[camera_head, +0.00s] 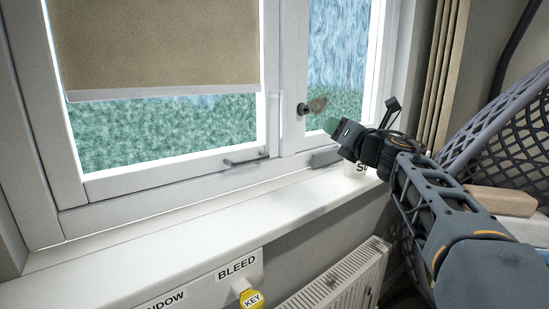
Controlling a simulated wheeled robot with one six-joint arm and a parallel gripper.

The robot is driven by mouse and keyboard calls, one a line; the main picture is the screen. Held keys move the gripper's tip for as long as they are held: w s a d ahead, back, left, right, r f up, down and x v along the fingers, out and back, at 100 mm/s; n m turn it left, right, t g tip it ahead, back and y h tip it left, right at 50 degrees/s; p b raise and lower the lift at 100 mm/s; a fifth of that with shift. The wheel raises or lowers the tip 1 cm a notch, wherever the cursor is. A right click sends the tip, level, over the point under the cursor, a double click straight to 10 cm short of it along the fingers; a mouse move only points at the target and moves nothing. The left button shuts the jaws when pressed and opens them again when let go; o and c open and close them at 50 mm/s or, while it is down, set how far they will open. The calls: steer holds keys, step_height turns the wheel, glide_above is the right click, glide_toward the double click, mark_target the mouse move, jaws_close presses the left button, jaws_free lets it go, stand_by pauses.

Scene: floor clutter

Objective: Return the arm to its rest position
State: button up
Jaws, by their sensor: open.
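My gripper (343,132) is at the end of my dark arm, which reaches in from the right edge of the picture. It is raised above the window sill (190,225), in front of the right part of the window. Its jaws are open.
The white window (170,178) has a handle (245,160) and a half-lowered tan blind. Below the sill are a label board (205,289), a yellow KEY tag (251,298) and a radiator (335,283). A netted basket (500,130) is at right.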

steer(key=d+f+m+h+p, duration=0.1)
steer(key=d+f+m+h, duration=0.7)
steer(key=m, duration=0.8)
steer(key=s+f+m+g+h+p, duration=0.25)
steer(key=s+f+m+g, duration=0.45)
steer(key=f+m, duration=0.35)
steer(key=s+a+f+m+g+y+p, duration=0.2)
steer(key=s+a+f+m+g, duration=0.1)
steer(key=s+a, duration=0.3)
steer(key=s+a+f+m+g+y+p, duration=0.2)
steer(key=s+a+f+m+g+p, duration=0.1)
steer(key=s, duration=0.8)
steer(key=shift+a+f+m+g+y+p, duration=0.35)
steer(key=shift+a+f+m+g, duration=0.35)
steer(key=shift+a+f, duration=0.8)
